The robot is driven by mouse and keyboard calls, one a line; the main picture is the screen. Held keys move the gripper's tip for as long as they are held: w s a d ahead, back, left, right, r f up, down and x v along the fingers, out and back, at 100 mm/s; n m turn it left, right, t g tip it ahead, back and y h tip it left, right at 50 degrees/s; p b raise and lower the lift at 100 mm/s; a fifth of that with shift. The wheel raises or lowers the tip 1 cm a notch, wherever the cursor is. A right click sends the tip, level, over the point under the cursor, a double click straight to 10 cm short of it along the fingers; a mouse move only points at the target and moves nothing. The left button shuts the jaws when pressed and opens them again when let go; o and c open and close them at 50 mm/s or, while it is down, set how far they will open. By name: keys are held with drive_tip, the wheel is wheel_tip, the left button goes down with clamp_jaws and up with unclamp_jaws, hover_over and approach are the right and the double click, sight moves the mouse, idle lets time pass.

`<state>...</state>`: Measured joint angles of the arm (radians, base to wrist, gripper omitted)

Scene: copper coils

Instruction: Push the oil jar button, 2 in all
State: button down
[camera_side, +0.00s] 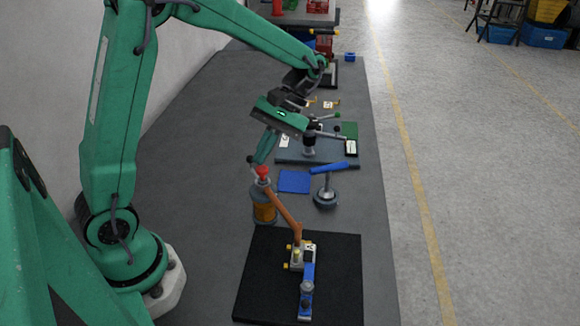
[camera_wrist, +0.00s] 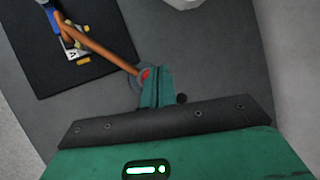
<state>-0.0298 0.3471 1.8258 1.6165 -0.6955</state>
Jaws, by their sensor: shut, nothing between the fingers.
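The oil jar (camera_side: 263,207) stands upright beside the black mat, grey with an amber band. A red button (camera_side: 262,172) is on its top, and a copper-brown spout (camera_side: 284,214) slopes from it to over the mat. My gripper (camera_side: 256,160) is shut and empty, its green fingers pointing down at the button. In the wrist view the fingers (camera_wrist: 157,84) partly cover the jar's top, and a bit of the red button (camera_wrist: 146,73) shows at their left edge. I cannot tell whether the fingertips touch the button.
The black mat (camera_side: 262,290) holds a small fixture (camera_side: 301,257) with a blue bar, under the spout's end. A blue square (camera_side: 294,181) and a lever tool with a round grey base (camera_side: 326,197) stand right of the jar. Grey table left of the jar is clear.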

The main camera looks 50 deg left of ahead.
sight(264, 167)
drive_tip(key=shift+r, duration=0.2)
idle(0.3)
drive_tip(key=shift+r, duration=2.45)
drive_tip(key=shift+r, duration=0.1)
idle(0.9)
wheel_tip(264, 167, up, 4)
drive_tip(key=shift+d+f, duration=0.1)
drive_tip(key=shift+f, duration=0.1)
drive_tip(key=shift+f, duration=0.2)
drive_tip(key=shift+f, duration=4.2)
drive_tip(key=shift+f, duration=0.1)
